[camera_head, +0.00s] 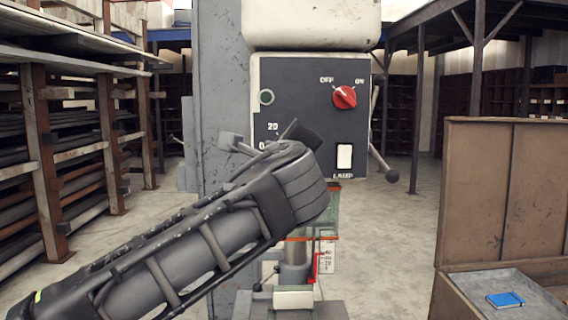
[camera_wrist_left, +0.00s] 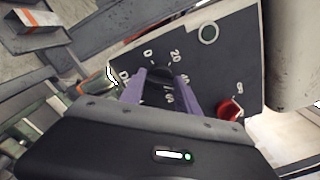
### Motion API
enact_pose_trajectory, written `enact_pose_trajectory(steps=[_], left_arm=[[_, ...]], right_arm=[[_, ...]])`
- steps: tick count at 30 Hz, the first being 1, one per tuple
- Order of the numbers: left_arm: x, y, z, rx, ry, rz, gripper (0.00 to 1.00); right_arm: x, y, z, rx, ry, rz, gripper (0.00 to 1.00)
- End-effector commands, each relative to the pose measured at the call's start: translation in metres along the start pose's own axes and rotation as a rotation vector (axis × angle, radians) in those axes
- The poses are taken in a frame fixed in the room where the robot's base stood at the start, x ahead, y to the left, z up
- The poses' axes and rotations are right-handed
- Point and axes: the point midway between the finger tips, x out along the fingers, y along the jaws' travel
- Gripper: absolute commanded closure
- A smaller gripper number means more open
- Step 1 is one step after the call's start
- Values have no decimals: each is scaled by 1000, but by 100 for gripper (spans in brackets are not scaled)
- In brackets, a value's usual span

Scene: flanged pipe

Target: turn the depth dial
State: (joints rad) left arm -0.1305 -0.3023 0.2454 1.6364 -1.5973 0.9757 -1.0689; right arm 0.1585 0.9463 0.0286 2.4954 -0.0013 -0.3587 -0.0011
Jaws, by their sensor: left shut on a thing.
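The depth dial (camera_wrist_left: 159,75) is a dark knob on the drill press's dark control panel (camera_wrist_left: 215,75), with white numbers around it. In the left wrist view my left gripper (camera_wrist_left: 160,84) has its two purple fingers on either side of the dial, shut on it. In the head view the same panel (camera_head: 305,125) stands upright in the middle. My left arm covers the dial there, leaving only the "20" and part of another number showing. My right gripper is in neither view.
A lever with a ball end (camera_head: 391,175) sticks out right. A brown cabinet (camera_head: 505,190) with an open drawer stands right; shelves line the left.

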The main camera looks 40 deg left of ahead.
Motion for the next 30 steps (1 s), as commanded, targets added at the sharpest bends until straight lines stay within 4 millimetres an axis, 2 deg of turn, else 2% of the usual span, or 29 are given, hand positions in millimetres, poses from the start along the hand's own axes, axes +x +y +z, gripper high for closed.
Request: enact_pose_trajectory(steps=[1, 12, 30], left_arm=[[0, 4, -3, -45, -1, 0, 100], [0, 4, -2, -396, -1, 1, 100], [0, 5, -3, -951, -1, 2, 100]], right_arm=[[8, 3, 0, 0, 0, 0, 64], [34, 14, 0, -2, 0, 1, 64], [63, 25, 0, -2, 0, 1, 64]])
